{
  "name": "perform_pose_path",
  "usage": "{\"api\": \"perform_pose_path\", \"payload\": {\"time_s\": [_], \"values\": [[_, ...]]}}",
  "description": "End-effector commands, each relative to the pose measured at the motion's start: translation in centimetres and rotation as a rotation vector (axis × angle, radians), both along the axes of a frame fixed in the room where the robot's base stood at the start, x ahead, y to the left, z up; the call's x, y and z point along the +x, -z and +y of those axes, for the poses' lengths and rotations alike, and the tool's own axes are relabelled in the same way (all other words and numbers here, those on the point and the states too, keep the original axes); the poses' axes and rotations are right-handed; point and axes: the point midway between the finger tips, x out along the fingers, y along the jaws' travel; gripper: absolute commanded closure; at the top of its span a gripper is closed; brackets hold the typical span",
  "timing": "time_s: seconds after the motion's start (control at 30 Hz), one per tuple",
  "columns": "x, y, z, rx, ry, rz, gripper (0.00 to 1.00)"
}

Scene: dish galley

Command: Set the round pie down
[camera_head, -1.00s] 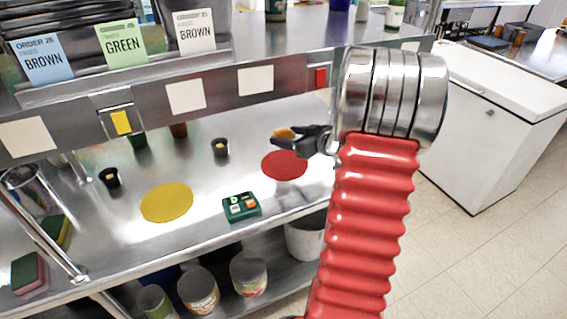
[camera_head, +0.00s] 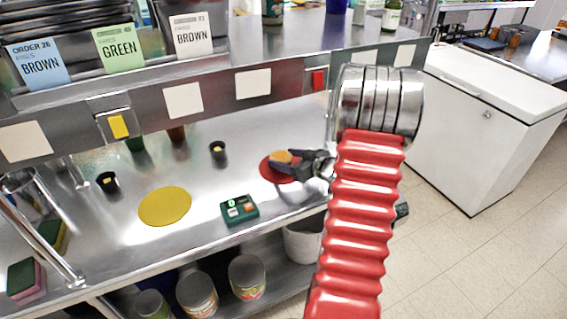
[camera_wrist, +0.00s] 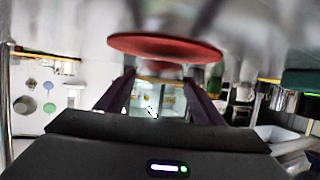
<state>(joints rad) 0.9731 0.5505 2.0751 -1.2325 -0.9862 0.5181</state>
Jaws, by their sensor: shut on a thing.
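The round pie (camera_head: 281,157) is small and golden-tan. In the head view it shows at the tips of my gripper (camera_head: 292,164), over the red round mat (camera_head: 268,170) on the steel counter. My gripper is shut on the pie. The pie overlaps the mat in the picture; I cannot tell whether it touches it. In the wrist view the red mat (camera_wrist: 165,43) spans the top, and my gripper's fingers (camera_wrist: 160,80) reach toward it with the pie's blurred edge between them. Part of the mat is hidden behind the gripper.
A yellow round mat (camera_head: 165,206) lies left on the counter. A green device with buttons (camera_head: 239,210) sits near the front edge. Small black cups (camera_head: 218,151) stand farther back. A steel shelf front with cards runs behind. A white chest (camera_head: 480,130) stands at right.

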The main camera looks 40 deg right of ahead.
Motion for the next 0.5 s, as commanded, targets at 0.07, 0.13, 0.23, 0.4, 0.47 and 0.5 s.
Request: {"api": "perform_pose_path", "payload": {"time_s": [0.07,0.13,0.23,0.4,0.47,0.5], "values": [[0.01,0.84,0.02,0.002,0.0,0.001,0.65],[0.02,1.11,0.0,0.0,0.0,0.0,0.65],[0.02,1.13,-0.01,-0.001,0.001,-0.001,0.65],[0.03,1.13,0.01,-0.001,0.0,-0.001,0.65],[0.04,1.26,0.02,-0.001,0.0,-0.001,0.65],[0.03,1.34,0.03,0.0,0.0,0.0,0.38]]}}
